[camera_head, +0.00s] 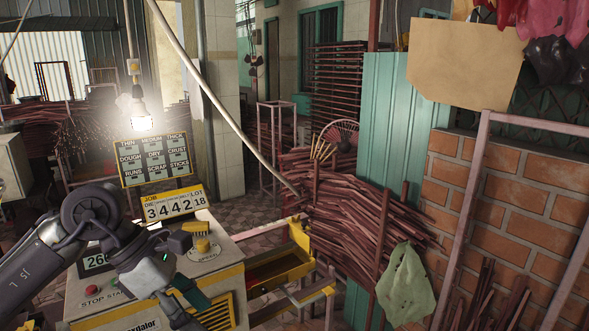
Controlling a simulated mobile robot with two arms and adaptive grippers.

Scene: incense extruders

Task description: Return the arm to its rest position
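My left arm reaches in from the lower left over a cream machine (222,262). My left gripper (188,300) hangs low in front of the machine, at the bottom of the view. Its fingers are dark and partly overlap the machine's yellow grille (217,314), so I cannot tell whether they are open or shut. I see nothing clearly held. My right arm and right gripper are not in view.
Bundled sticks (350,215) and a brick wall (500,205) fill the right. A lit bulb (140,115) hangs above.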

